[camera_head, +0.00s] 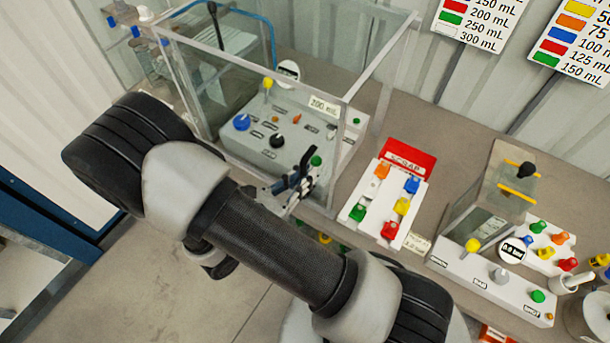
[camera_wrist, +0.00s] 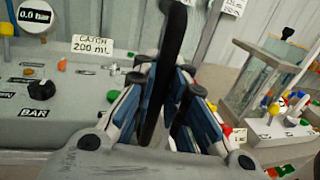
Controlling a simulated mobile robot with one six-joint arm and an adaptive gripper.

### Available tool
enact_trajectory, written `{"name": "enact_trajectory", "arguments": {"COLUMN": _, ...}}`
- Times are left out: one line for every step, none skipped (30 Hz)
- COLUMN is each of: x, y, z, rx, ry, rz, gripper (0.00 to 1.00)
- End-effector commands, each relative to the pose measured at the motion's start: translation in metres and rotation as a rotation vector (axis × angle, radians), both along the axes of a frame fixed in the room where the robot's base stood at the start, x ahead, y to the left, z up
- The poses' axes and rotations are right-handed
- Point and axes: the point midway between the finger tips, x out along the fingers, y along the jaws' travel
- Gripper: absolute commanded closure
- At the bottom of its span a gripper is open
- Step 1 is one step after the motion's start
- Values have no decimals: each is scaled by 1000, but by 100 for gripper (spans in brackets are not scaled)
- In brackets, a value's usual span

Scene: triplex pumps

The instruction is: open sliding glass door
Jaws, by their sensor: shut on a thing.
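The clear glass enclosure (camera_head: 272,73) stands on the bench around a pale control panel (camera_head: 255,158). A long black upright handle (camera_head: 307,158) is at its front right corner, and it also shows in the wrist view (camera_wrist: 172,32). My gripper (camera_head: 291,184) is at this handle. In the wrist view, the blue and grey fingers of my gripper (camera_wrist: 168,80) are on both sides of the handle and shut on it. The door pane is see-through, so I cannot tell its edges or how far it stands open.
A white tray of coloured pieces (camera_head: 385,205) with a red card lies right of the enclosure. Farther right is a smaller clear box (camera_head: 488,190) by another control panel (camera_head: 490,280). Clear bottles (camera_head: 150,60) stand at the back left. Open floor lies at front left.

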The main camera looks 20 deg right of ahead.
Motion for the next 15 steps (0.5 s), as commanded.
{"name": "enact_trajectory", "arguments": {"x": 0, "y": 0, "z": -1, "rx": 2, "ry": 1, "rz": 0, "gripper": 100}}
{"name": "enact_trajectory", "arguments": {"x": 0, "y": 0, "z": -1, "rx": 2, "ry": 1, "rz": 0, "gripper": 100}}
{"name": "enact_trajectory", "arguments": {"x": 0, "y": 0, "z": -1, "rx": 2, "ry": 1, "rz": 0, "gripper": 100}}
{"name": "enact_trajectory", "arguments": {"x": 0, "y": 0, "z": -1, "rx": 2, "ry": 1, "rz": 0, "gripper": 100}}
{"name": "enact_trajectory", "arguments": {"x": 0, "y": 0, "z": -1, "rx": 1, "ry": 2, "rz": 0, "gripper": 100}}
{"name": "enact_trajectory", "arguments": {"x": 0, "y": 0, "z": -1, "rx": 1, "ry": 2, "rz": 0, "gripper": 100}}
{"name": "enact_trajectory", "arguments": {"x": 0, "y": 0, "z": -1, "rx": 1, "ry": 2, "rz": 0, "gripper": 100}}
{"name": "enact_trajectory", "arguments": {"x": 0, "y": 0, "z": -1, "rx": 1, "ry": 2, "rz": 1, "gripper": 88}}
{"name": "enact_trajectory", "arguments": {"x": 0, "y": 0, "z": -1, "rx": 1, "ry": 2, "rz": 1, "gripper": 85}}
{"name": "enact_trajectory", "arguments": {"x": 0, "y": 0, "z": -1, "rx": 1, "ry": 2, "rz": 1, "gripper": 83}}
{"name": "enact_trajectory", "arguments": {"x": 0, "y": 0, "z": -1, "rx": 0, "ry": 1, "rz": 1, "gripper": 81}}
{"name": "enact_trajectory", "arguments": {"x": 0, "y": 0, "z": -1, "rx": 0, "ry": 1, "rz": 1, "gripper": 78}}
{"name": "enact_trajectory", "arguments": {"x": 0, "y": 0, "z": -1, "rx": 0, "ry": 1, "rz": 1, "gripper": 76}}
{"name": "enact_trajectory", "arguments": {"x": 0, "y": 0, "z": -1, "rx": 0, "ry": 1, "rz": 1, "gripper": 74}}
{"name": "enact_trajectory", "arguments": {"x": 0, "y": 0, "z": -1, "rx": 0, "ry": 1, "rz": 1, "gripper": 72}}
